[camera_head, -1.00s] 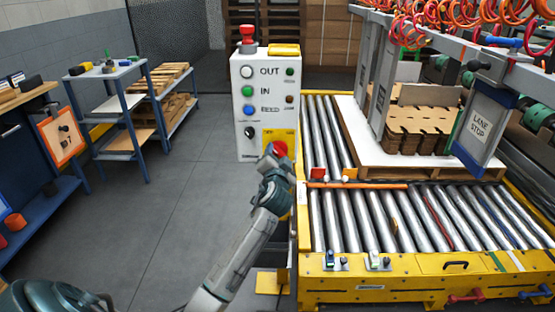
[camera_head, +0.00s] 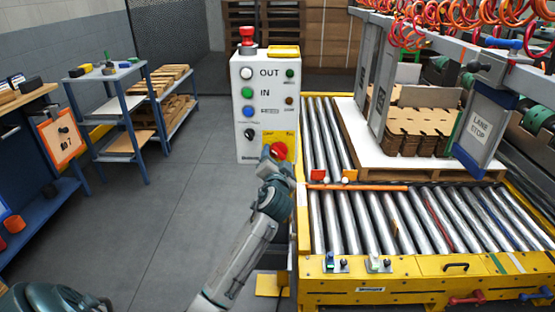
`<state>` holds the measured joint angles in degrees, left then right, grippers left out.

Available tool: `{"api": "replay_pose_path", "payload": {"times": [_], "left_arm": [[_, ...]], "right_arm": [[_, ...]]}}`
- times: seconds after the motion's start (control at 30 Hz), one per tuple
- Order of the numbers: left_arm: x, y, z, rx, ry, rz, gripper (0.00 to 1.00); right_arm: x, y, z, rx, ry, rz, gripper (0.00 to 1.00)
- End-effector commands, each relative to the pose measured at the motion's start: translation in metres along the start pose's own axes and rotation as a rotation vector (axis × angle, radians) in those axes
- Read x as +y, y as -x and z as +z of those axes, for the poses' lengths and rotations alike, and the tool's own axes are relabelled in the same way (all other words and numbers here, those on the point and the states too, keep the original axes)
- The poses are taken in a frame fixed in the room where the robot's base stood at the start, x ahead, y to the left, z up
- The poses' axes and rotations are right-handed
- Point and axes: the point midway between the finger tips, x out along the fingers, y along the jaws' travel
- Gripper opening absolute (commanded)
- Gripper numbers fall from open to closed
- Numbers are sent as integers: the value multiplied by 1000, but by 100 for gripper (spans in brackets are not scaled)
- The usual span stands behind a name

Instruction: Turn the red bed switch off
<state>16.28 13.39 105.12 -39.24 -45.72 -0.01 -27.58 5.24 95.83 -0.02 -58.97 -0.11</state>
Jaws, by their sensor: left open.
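The white control panel (camera_head: 236,110) stands upright left of the rollers, with labelled buttons down its front. A red rotary switch (camera_head: 280,150) sits on a yellow plate (camera_head: 291,139) at the panel's lower right. My left gripper (camera_head: 270,153) is open, just in front of the switch and overlapping its lower left. Whether the fingers touch the switch I cannot tell. My gripper hides part of the switch, and its setting is unclear. My right gripper is not in view.
A black knob (camera_head: 249,134) and a blue button (camera_head: 248,111) are close by on the panel. A red mushroom button (camera_head: 247,36) tops it. The yellow-framed roller conveyor (camera_head: 400,285) borders the arm on the right. Grey floor (camera_head: 180,200) is clear on the left.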

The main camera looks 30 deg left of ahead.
Motion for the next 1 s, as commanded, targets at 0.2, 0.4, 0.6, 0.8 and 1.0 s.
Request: {"api": "replay_pose_path", "payload": {"times": [0.2,0.4,0.6,0.8,1.0], "left_arm": [[2,44,2,-1,3,3,73],[2,80,2,-2,3,3,73],[1,96,1,-2,2,2,73],[1,97,1,-3,1,2,73],[1,97,1,-3,1,2,73]], "right_arm": [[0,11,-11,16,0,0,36],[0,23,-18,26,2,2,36],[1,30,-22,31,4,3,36],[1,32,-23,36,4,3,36],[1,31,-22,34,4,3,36]]}}
